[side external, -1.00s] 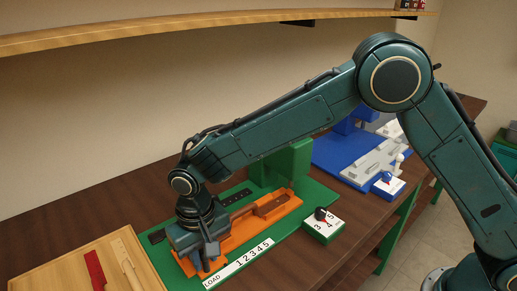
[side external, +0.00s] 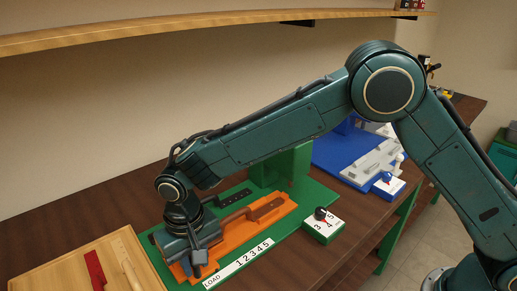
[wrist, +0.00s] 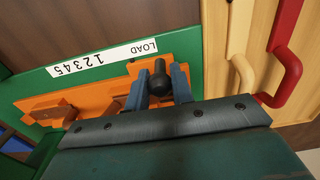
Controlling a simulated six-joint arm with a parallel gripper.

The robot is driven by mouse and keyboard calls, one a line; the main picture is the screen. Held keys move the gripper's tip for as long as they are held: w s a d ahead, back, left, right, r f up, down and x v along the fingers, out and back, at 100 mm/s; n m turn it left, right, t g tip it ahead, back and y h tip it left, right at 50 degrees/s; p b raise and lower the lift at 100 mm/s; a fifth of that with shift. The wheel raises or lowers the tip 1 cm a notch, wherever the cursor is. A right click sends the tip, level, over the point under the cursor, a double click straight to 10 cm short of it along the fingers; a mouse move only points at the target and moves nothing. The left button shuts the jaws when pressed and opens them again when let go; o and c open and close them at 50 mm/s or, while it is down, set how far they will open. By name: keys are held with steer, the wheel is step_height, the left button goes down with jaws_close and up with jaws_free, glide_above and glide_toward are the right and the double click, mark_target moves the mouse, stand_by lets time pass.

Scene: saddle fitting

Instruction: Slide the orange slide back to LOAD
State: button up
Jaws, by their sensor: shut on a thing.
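The orange slide (side external: 237,237) lies along the green base (side external: 313,193), behind the white scale strip (side external: 240,262) marked LOAD and 1 to 5. My gripper (side external: 192,267) is low over the slide's left end, near the LOAD end of the strip. In the wrist view my gripper (wrist: 159,84) has its two fingers on either side of a dark round-topped knob (wrist: 159,72), shut on it. The knob stands at the end of the orange slide (wrist: 97,100), beside the LOAD mark (wrist: 148,46). The gripper body hides part of the slide.
A wooden tray (side external: 132,245) with a red piece (side external: 95,270) stands close at the left. A green block with a dial (side external: 323,226) sits right of the strip. A blue fixture (side external: 345,160) is farther back. A shelf (side external: 200,28) runs above.

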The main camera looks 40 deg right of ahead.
steer(key=shift+a, duration=0.9)
steer(key=shift+a, duration=0.45)
steer(key=shift+o, duration=0.6)
steer(key=shift+a, duration=0.1)
steer(key=shift+o, duration=0.3)
steer(key=shift+a, duration=0.1)
steer(key=o, duration=0.5)
steer(key=shift+o, duration=0.2)
steer(key=shift+r, duration=0.1)
